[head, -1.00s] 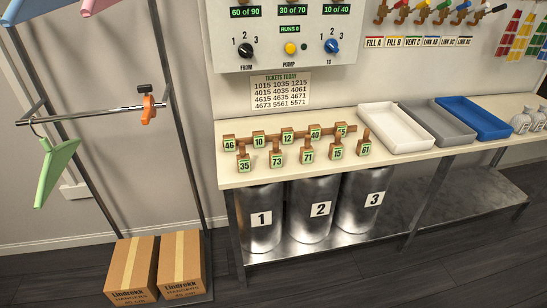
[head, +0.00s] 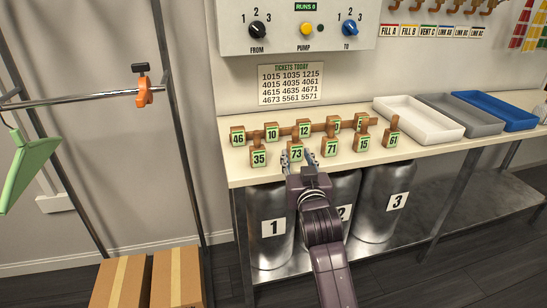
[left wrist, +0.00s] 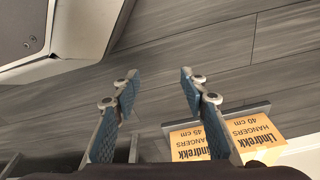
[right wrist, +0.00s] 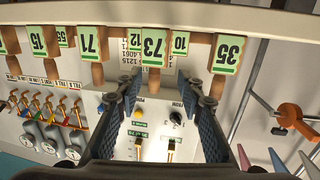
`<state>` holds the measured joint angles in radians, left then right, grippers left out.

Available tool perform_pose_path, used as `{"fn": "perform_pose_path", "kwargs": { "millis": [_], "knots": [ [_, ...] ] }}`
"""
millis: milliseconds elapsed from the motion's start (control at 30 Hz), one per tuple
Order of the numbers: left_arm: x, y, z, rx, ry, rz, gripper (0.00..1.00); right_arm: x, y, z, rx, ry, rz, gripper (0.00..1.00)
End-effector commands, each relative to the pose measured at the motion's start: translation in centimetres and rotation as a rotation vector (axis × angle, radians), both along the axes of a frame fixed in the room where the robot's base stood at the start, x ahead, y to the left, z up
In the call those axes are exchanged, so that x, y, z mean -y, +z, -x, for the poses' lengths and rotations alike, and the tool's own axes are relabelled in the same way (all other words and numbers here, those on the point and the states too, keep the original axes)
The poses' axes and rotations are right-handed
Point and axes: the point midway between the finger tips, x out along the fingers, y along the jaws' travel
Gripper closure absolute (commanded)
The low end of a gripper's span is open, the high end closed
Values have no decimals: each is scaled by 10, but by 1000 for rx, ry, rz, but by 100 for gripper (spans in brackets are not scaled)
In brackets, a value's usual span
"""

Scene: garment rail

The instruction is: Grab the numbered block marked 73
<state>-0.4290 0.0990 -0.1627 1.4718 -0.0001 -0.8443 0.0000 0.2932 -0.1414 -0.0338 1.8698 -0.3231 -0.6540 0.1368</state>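The wooden block marked 73 (head: 296,153) stands in the front row on the bench, between the blocks marked 35 (head: 258,158) and 71 (head: 330,147). My right gripper (head: 297,161) is open at the bench's front edge, its fingertips close to block 73. In the right wrist view, which is upside down, block 73 (right wrist: 153,47) shows ahead of the gap between the open fingers (right wrist: 156,82); whether they overlap it in depth I cannot tell. My left gripper (left wrist: 157,78) is open and empty over the floor, outside the head view.
Block 10 (head: 272,132) and block 12 (head: 304,129) stand in the row behind. White, grey and blue trays lie on the bench to the right, the white tray (head: 421,119) nearest. Metal drums (head: 273,225) stand below. A garment rail (head: 80,102) and cartons are at left.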

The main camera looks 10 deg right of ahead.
Motion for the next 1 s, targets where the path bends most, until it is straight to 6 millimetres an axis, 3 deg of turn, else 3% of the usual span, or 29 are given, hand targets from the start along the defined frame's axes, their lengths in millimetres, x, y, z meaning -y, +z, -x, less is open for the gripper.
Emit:
{"fn": "perform_pose_path", "kwargs": {
  "millis": [67, 167, 700, 1000],
  "knots": [
    [1, -4, 0, 1, 0, 1, 60, 1, 19, -3, 41, -6, -4, 65],
    [1, -3, -1, 3, 0, 2, 60, 2, 26, -9, 55, -9, -3, 65],
    [2, 17, -14, 15, 2, 2, 60, 18, 23, -69, 54, -8, -2, 65],
    [3, 22, -16, 18, 3, 2, 60, 19, 23, -80, 54, -7, -3, 65]
  ]
}}
